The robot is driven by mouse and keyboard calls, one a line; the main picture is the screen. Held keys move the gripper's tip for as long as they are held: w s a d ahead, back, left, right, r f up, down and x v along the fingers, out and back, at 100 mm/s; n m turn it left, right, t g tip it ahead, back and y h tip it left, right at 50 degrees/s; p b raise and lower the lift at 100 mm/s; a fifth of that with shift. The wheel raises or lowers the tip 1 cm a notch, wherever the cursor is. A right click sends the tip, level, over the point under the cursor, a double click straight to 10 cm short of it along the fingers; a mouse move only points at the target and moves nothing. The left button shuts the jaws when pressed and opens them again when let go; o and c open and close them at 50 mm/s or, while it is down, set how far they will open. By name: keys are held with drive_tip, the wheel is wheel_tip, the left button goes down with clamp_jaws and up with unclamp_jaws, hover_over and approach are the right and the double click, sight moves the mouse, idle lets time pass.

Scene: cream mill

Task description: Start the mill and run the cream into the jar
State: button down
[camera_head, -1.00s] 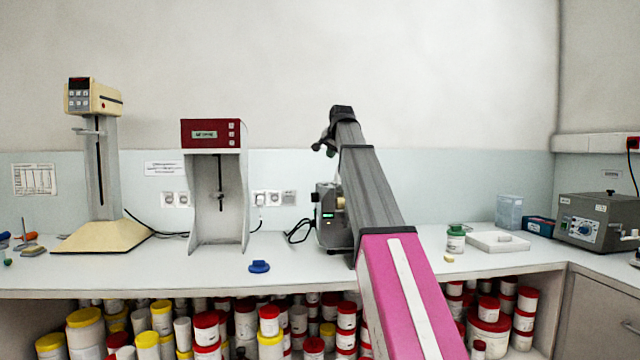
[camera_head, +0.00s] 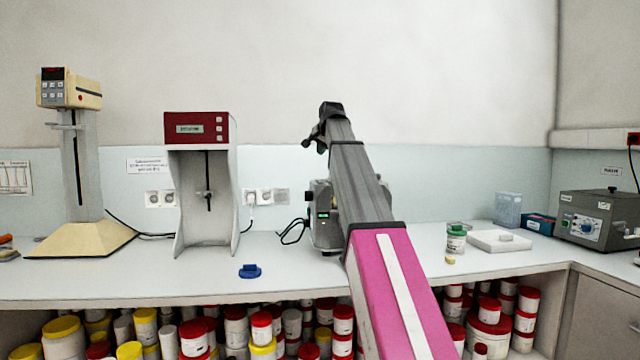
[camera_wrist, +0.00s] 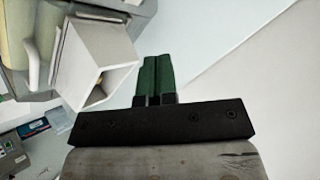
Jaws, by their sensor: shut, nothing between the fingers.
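The grey mill (camera_head: 322,232) with a lit green display stands on the bench, partly hidden behind my arm. A small jar (camera_head: 456,240) with a green lid stands on the bench to the right of my arm. In the wrist view my gripper's green fingers (camera_wrist: 153,78) are shut together with nothing between them. A white, square-mouthed piece (camera_wrist: 92,62) is close to the left of the fingers, with a gap visible; I cannot tell for sure whether it belongs to the mill. My gripper is hidden in the head view.
A white tray (camera_head: 499,242) lies right of the jar. A grey control box (camera_head: 606,218) stands at the far right. A red-topped device (camera_head: 200,180) and a cream stand (camera_head: 78,165) are at left. A blue object (camera_head: 250,271) lies near the front edge.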

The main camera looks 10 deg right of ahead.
drive_tip(key=shift+f, duration=4.05)
drive_tip(key=shift+f, duration=0.1)
drive_tip(key=shift+f, duration=0.3)
drive_tip(key=shift+f, duration=0.4)
drive_tip(key=shift+r, duration=0.8)
drive_tip(key=shift+r, duration=2.5)
